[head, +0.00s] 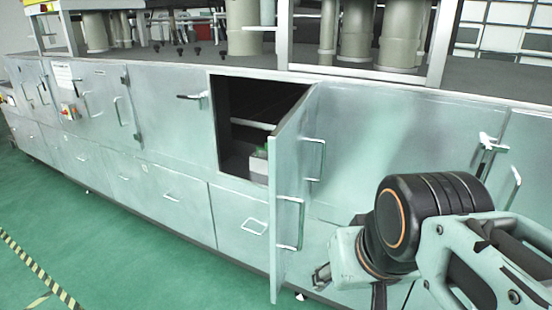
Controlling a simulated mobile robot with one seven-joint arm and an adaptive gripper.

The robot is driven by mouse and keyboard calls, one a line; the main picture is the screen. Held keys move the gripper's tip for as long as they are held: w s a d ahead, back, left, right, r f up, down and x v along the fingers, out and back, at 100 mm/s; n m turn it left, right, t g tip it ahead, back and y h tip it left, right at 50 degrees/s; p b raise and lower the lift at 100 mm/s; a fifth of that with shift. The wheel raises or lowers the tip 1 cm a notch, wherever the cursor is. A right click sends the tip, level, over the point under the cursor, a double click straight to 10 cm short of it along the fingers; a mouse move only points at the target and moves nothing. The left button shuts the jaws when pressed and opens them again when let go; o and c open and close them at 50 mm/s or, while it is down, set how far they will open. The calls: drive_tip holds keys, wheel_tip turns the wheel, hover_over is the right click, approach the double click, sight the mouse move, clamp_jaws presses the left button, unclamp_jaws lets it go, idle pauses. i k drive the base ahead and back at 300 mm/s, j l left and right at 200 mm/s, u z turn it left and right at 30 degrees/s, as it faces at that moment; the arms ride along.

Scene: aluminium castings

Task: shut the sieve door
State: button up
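The sieve door (287,180) is a pale grey-green metal panel that stands swung out from the cabinet front, hinged on the right side of a dark opening (245,105). Bar handles show at its outer side. My gripper (322,276) is low at the right of the door, seen from the side, with a visible gap to the door's free edge in the picture. Its fingers are small and partly hidden, so I cannot tell whether they are open or shut. I see nothing held.
Inside the opening are a light bar and a small pale object with green (259,160). Closed cabinet doors and drawers (165,187) line the front on both sides. Pipes and frames stand on the dark top. The green floor (120,255) at left is clear, with striped tape.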

sight(291, 145)
drive_tip(key=i+l+u, duration=0.45)
drive_tip(key=i+l, duration=0.35)
drive_tip(key=k+j+z, duration=0.25)
drive_tip(key=k, duration=0.4)
drive_tip(key=i+l, duration=0.05)
drive_tip(key=l, duration=0.05)
